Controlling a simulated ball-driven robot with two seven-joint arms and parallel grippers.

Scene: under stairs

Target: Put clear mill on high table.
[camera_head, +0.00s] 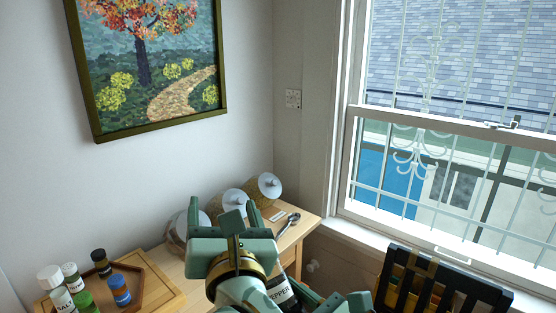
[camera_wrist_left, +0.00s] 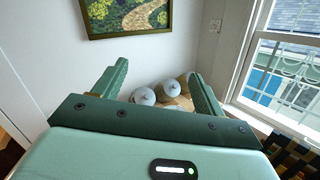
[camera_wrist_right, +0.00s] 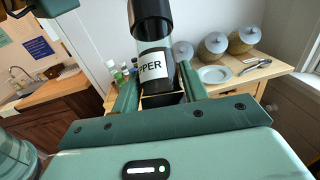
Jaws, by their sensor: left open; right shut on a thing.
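The clear mill (camera_wrist_right: 155,62) has a black cap, a see-through body, dark contents and a white label reading PEPPER. My right gripper (camera_wrist_right: 158,85) is shut on it and holds it upright in the right wrist view. In the head view only part of the mill (camera_head: 283,290) shows, low and right of my left arm. My left gripper (camera_head: 226,208) is open and empty in front of the wooden table (camera_head: 294,237), hiding part of its top. Its spread fingers (camera_wrist_left: 158,85) also show in the left wrist view. I cannot tell whether this table is the high table.
A wooden tray (camera_head: 152,267) with several small bottles is at left. A dark slatted rack (camera_head: 440,285) stands below the window.

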